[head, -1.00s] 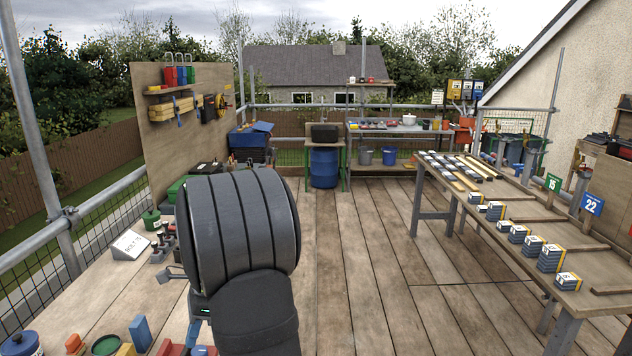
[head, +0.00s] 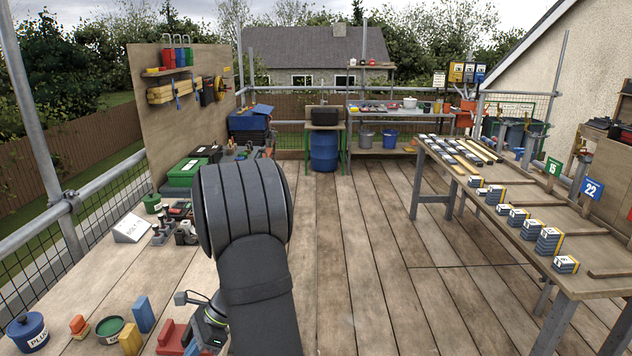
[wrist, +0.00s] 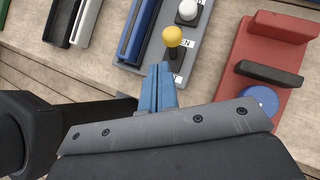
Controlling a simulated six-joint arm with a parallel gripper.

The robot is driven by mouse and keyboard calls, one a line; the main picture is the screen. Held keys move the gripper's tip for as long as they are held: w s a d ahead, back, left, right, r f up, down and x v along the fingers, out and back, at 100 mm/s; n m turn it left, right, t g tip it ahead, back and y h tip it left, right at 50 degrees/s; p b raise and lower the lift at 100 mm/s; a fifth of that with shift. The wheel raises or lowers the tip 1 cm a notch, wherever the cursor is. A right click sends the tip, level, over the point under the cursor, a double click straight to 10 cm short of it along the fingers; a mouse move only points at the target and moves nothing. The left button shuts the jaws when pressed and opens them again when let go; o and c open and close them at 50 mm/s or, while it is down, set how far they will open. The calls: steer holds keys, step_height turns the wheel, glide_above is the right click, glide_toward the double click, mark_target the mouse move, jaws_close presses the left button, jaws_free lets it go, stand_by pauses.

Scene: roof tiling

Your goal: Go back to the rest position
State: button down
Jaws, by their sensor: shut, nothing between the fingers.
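My gripper (wrist: 160,78) shows in the wrist view with its blue fingers closed together and nothing between them. The fingertips point at a grey holder (wrist: 128,60) that carries a yellow-topped knob (wrist: 172,37) and a white-topped knob (wrist: 188,10). I cannot tell whether the tips touch the yellow-topped knob or are above it. In the head view my dark arm fills the lower middle, and the fingers are hidden or too small to make out.
Near my arm, the left bench (head: 85,285) holds a blue pot (head: 28,331), a green tin (head: 109,331), coloured blocks and a sign card (head: 131,228). A red holder (wrist: 245,70) is right of the fingers. Tile stacks line the right table (head: 590,286). The deck between is open.

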steer(key=shift+w+d+f+y, duration=0.1)
steer(key=shift+d+f+y, duration=0.5)
steer(key=shift+y, duration=0.6)
steer(key=shift+w+d+f+t+y, duration=0.3)
steer(key=shift+w+d+t+y, duration=0.15)
steer(key=shift+y, duration=0.35)
steer(key=f+v, duration=0.1)
steer(key=v, duration=1.1)
steer(key=shift+w+d+f+n, duration=0.2)
steer(key=shift+w+d+n, duration=0.15)
steer(key=shift+d, duration=0.2)
